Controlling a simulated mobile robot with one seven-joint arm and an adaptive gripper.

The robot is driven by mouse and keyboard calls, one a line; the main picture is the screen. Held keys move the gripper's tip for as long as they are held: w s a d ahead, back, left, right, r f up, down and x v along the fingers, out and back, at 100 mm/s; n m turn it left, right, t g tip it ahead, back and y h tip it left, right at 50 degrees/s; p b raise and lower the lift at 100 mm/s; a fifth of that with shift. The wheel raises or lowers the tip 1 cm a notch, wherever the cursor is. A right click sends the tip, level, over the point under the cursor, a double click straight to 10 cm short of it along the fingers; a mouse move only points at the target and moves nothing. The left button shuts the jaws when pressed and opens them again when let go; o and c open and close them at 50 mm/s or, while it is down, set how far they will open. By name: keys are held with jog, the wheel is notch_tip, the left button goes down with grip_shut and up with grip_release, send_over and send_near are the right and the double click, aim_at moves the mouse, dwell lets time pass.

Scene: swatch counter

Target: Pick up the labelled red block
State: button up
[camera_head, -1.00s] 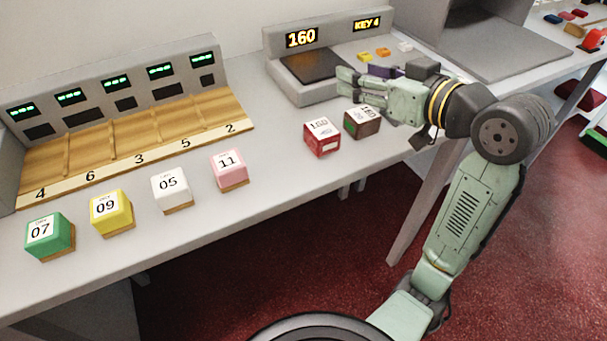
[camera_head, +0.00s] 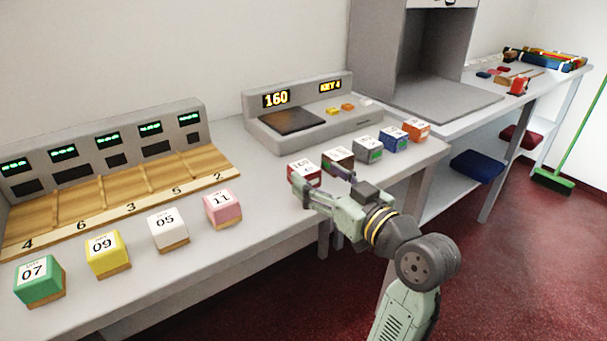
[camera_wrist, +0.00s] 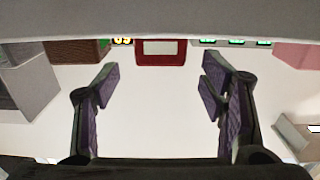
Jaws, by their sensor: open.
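The red block (camera_head: 303,177) with a white label on top stands on the counter, left of a brown block (camera_head: 338,164). My gripper (camera_head: 322,187) is on the near side of the red block, in front of it and partly over its lower edge in the head view. In the wrist view the red block (camera_wrist: 142,59) is upright at the top middle, beyond and between the spread fingers. My gripper (camera_wrist: 161,80) is open, with bare counter between its fingers. The label's number is too small to read surely.
A pink block (camera_head: 223,213) and several other labelled blocks stand to the left. Grey, blue (camera_head: 393,142) and orange blocks stand right of the brown one. Behind is a grey scale unit (camera_head: 300,135) reading 160 and KEY 4. A slotted wooden rack (camera_head: 110,190) stands at left.

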aim_at(313, 174)
jog(key=shift+p+x, duration=0.75)
jog(key=shift+x, duration=2)
jog(key=shift+f, duration=0.15)
jog(key=shift+c, duration=0.4)
jog(key=c, duration=1.2)
